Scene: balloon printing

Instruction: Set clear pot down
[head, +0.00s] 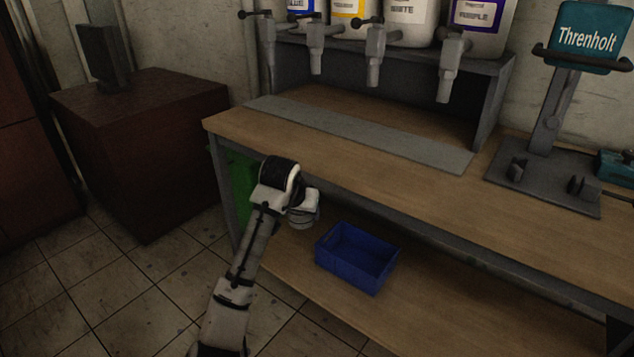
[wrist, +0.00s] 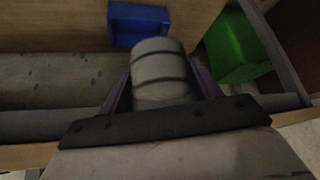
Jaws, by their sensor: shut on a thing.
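The clear pot (wrist: 160,75), a greyish banded cylinder, sits between the two fingers of my gripper (wrist: 160,90) in the wrist view. My gripper is shut on it. In the head view my arm reaches to the left end of the workbench, and its wrist end is beside the bench's front edge, above the lower shelf.
A blue crate (head: 356,257) stands on the wooden lower shelf (head: 400,315), with bare shelf around it. A green bin (head: 242,185) is at the shelf's left end. The worktop (head: 350,160) holds a grey strip below several taps. A Threnholt stand (head: 548,165) is at right.

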